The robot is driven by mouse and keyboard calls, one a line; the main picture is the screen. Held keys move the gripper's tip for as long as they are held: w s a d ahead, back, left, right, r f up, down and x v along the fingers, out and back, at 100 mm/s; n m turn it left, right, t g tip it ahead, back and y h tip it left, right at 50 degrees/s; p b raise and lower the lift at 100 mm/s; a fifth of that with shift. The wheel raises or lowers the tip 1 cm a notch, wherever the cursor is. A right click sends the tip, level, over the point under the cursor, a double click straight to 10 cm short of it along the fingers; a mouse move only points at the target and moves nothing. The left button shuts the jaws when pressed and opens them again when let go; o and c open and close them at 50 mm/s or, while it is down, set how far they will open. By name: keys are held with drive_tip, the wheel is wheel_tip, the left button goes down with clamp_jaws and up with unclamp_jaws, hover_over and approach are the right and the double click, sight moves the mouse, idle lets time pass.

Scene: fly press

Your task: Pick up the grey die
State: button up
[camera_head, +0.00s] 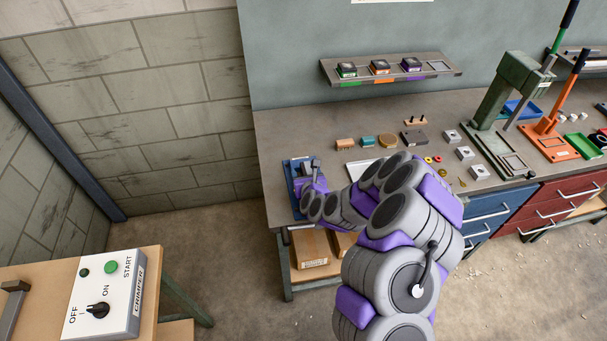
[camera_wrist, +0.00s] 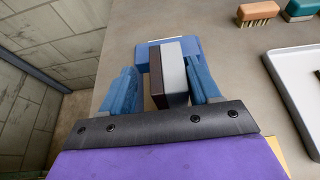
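A block with a light grey face and a dark brown face, which looks like the grey die (camera_wrist: 174,75), stands upright between my fingers in the wrist view. My gripper (camera_wrist: 163,85) has its two blue fingers on either side of it. A gap shows between the left finger and the block; the right finger is close to it, and I cannot tell if it touches. The fingers look open. In the head view my gripper (camera_head: 312,183) is low over a blue tray (camera_head: 291,180) at the bench's left end, and a small grey part (camera_head: 315,164) shows there.
A blue piece (camera_wrist: 182,45) lies just behind the block. A white tray (camera_wrist: 300,85) and a brush (camera_wrist: 257,12) lie to the right. The shelf (camera_head: 440,72) holds several dies. Green (camera_head: 497,95) and orange (camera_head: 548,128) presses stand right. A control box (camera_head: 105,300) is front left.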

drive_tip(key=shift+d+r, duration=0.1)
drive_tip(key=shift+d, duration=0.45)
drive_tip(key=shift+c, duration=1.4)
drive_tip(key=shift+d, duration=0.2)
drive_tip(key=c, duration=0.3)
drive_tip(key=shift+a, duration=0.15)
drive_tip(key=c, duration=0.3)
drive_tip(key=shift+a, duration=0.35)
clamp_jaws()
drive_tip(key=shift+d, duration=0.15)
